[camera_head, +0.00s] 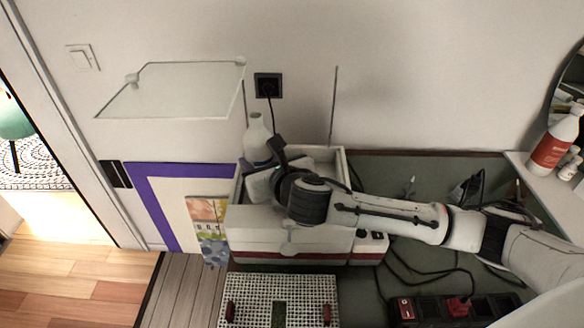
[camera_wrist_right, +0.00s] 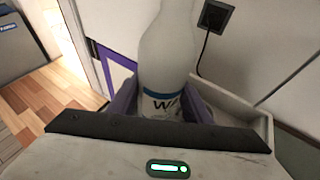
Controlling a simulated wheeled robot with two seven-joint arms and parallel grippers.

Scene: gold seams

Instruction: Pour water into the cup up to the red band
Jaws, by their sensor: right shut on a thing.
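A white bottle (camera_wrist_right: 166,55) with a blue band and dark lettering stands between the purple fingers of my right gripper (camera_wrist_right: 160,104), which is shut on it. In the head view the bottle (camera_head: 257,137) rises above the left part of an open white box (camera_head: 290,243). My right gripper (camera_head: 262,163) and wrist cover its lower part, so I cannot tell whether it touches the box. The bottle looks about upright. I cannot make out a cup with a red band in either view. My left gripper is not in view.
A glass shelf (camera_head: 175,88) juts from the wall above left, near a black socket (camera_head: 268,86). A white grid rack (camera_head: 300,290) lies in front of the box. A red-labelled bottle (camera_head: 553,148) stands far right.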

